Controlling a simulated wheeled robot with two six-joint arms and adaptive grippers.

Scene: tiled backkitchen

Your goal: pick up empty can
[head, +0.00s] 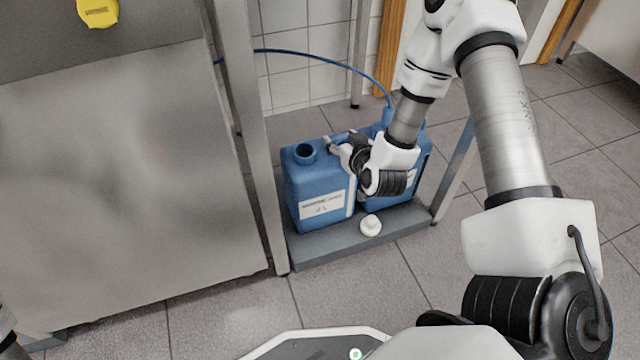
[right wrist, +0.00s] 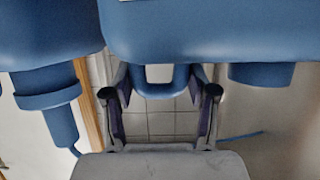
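Two blue plastic cans stand upright side by side on a low grey platform. The left can (head: 318,198) has an uncapped neck and a white label. The right can (head: 405,192) has a blue hose at its top and is partly hidden by my arm. My right gripper (head: 345,160) is at the top of the left can. In the right wrist view, its open fingers (right wrist: 163,100) stand on either side of that can's handle (right wrist: 160,88); I cannot tell whether they touch it. My left gripper is out of view.
A white cap (head: 371,225) lies on the front of the platform (head: 330,247). A metal cabinet (head: 120,190) and a steel leg (head: 255,150) stand close on the left. A tiled wall (head: 300,75) is behind. Tiled floor is clear at the right.

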